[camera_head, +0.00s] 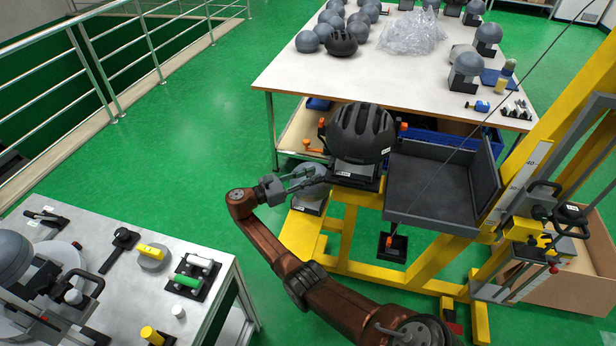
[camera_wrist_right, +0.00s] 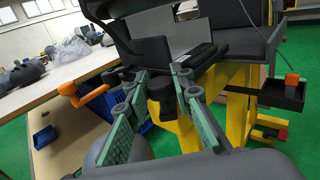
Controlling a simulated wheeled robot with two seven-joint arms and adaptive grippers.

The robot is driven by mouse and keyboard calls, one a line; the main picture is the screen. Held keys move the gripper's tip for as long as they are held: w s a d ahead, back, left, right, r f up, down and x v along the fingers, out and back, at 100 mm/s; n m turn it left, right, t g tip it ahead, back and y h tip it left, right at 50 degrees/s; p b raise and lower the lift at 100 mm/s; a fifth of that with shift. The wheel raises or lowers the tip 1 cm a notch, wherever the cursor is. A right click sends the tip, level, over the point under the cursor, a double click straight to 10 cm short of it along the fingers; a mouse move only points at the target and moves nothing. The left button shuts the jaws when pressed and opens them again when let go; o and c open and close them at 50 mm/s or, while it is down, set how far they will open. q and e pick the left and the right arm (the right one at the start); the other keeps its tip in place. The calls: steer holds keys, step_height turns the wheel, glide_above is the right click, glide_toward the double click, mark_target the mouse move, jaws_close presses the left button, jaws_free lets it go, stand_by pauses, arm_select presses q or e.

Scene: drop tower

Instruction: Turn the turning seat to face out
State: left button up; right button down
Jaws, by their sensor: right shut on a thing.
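The turning seat appears to be the dark platform (camera_head: 343,181) on the yellow frame, with a black helmet (camera_head: 361,131) on it. In the right wrist view the dark seat (camera_wrist_right: 137,50) is just ahead, under the helmet's edge. My right gripper (camera_head: 321,178) reaches the seat's left side. In the wrist view its green-padded fingers (camera_wrist_right: 161,80) stand either side of a dark, round-ended handle (camera_wrist_right: 160,90) below the seat and are shut on it. How the handle joins the seat is hidden. My left gripper is not in view.
A black tray (camera_head: 430,190) with raised walls sits right of the seat. The yellow tower (camera_head: 545,150) rises beyond it. An orange handle (camera_wrist_right: 84,95) juts out left of my fingers. A white table (camera_head: 300,75) stands behind; a grey bench (camera_head: 215,262) stands left. Green floor between is clear.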

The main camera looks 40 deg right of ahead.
steer(key=shift+d+r, duration=0.15)
steer(key=shift+r, duration=0.05)
steer(key=c, duration=1.7)
jaws_free()
steer(key=shift+w+f, duration=0.1)
steer(key=shift+f, duration=0.05)
steer(key=shift+a, duration=0.3)
steer(key=v, duration=1.1)
steer(key=shift+w+a, duration=0.1)
steer(key=shift+a, duration=0.3)
